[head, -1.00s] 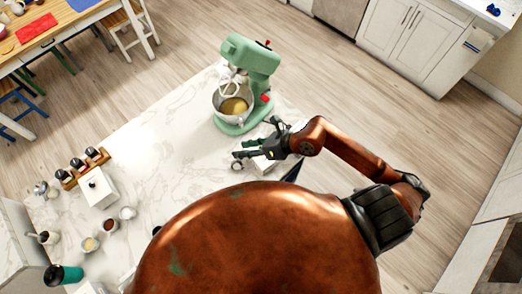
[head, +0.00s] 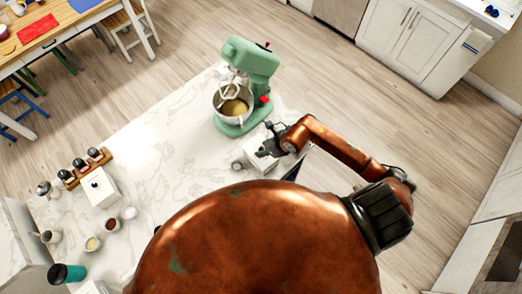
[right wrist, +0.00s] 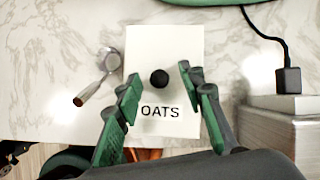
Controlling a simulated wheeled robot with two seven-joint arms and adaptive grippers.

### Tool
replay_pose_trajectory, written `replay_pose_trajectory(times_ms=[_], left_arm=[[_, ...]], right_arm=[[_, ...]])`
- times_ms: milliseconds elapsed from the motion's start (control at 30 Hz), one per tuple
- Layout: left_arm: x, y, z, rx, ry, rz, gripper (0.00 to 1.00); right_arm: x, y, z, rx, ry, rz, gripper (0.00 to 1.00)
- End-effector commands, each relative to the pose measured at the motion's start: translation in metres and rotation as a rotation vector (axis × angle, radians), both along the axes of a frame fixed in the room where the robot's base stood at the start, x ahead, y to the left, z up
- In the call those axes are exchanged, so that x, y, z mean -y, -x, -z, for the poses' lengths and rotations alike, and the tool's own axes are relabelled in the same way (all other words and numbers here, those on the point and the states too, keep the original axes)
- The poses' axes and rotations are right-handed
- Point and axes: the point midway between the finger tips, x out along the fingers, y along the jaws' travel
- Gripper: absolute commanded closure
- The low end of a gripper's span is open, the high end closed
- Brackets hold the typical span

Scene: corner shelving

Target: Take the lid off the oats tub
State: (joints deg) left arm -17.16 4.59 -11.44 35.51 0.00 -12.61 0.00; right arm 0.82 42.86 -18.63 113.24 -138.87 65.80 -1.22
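The oats tub (right wrist: 190,43) is a white box with a round black knob (right wrist: 159,78) on its lid and the word OATS below it, in the right wrist view. In the head view the tub (head: 252,150) stands on the counter below the mixer, partly hidden by my right gripper (head: 267,149). My right gripper (right wrist: 160,80) is open, its green-padded fingers to the left and right of the knob. The fingers look apart from the knob; their height above the lid is hard to tell. My left gripper is not in view.
A green stand mixer (head: 250,65) with a bowl is just beyond the tub. A metal scoop (right wrist: 98,78) lies left of the tub. A black plug with a cord (right wrist: 288,80) is at the right. Another white knobbed tub (head: 104,193) and several small cups stand at the counter's left.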

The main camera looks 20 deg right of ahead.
Motion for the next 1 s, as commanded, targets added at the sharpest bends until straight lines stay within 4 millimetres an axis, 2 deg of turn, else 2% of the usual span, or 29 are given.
replay_pose_trajectory(times_ms=[233, 767, 1000], left_arm=[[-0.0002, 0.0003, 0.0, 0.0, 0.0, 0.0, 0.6], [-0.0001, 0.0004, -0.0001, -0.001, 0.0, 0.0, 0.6], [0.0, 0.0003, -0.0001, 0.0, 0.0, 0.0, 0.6]], right_arm=[[-0.0011, -0.0007, 0.0017, 0.001, -0.001, -0.001, 0.64], [-0.0009, -0.0007, 0.0013, 0.0, -0.001, 0.0, 1.0], [-0.0009, -0.0008, 0.0013, 0.001, -0.002, 0.0, 1.0]])
